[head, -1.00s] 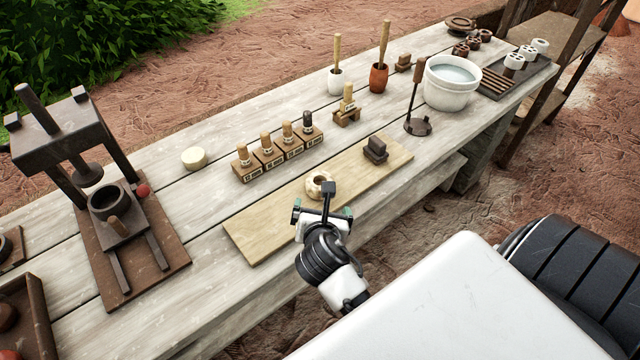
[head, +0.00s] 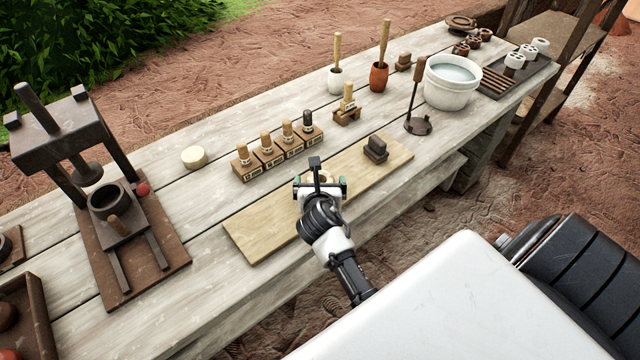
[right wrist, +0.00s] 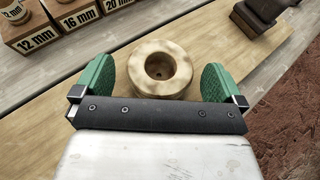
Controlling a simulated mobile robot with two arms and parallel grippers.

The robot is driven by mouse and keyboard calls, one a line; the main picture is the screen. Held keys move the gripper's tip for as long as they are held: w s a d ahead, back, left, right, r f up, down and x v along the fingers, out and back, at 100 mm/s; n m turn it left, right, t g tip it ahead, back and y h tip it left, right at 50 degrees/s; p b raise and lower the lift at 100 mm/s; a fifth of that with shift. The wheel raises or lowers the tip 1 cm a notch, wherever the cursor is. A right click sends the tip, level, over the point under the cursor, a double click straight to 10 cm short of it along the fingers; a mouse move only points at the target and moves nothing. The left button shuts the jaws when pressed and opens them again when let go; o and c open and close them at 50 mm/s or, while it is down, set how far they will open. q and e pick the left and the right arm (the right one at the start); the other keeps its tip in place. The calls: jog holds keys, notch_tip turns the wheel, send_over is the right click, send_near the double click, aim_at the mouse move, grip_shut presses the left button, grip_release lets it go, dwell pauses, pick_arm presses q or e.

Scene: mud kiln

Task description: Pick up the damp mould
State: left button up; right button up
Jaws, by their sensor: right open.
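The mould (right wrist: 161,69) is a pale, round piece with brown blotches and a hole in its middle. It sits on the wooden board (head: 262,236). In the right wrist view it lies between the green fingers of my right gripper (right wrist: 157,84), with a gap on either side. That gripper is open and holds nothing. In the head view my right gripper (head: 320,186) is over the board and hides most of the mould. My left gripper is in neither view.
A dark block (head: 376,149) stands on the board to the right. Behind the board are several stamps on labelled blocks (head: 268,153). A press (head: 135,250) stands at the left, a white water bowl (head: 452,90) at the back right.

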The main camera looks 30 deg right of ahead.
jog(key=shift+w+d+f, duration=0.1)
jog(key=shift+w+d, duration=0.05)
jog(key=shift+w, duration=0.05)
jog(key=c, duration=1.1)
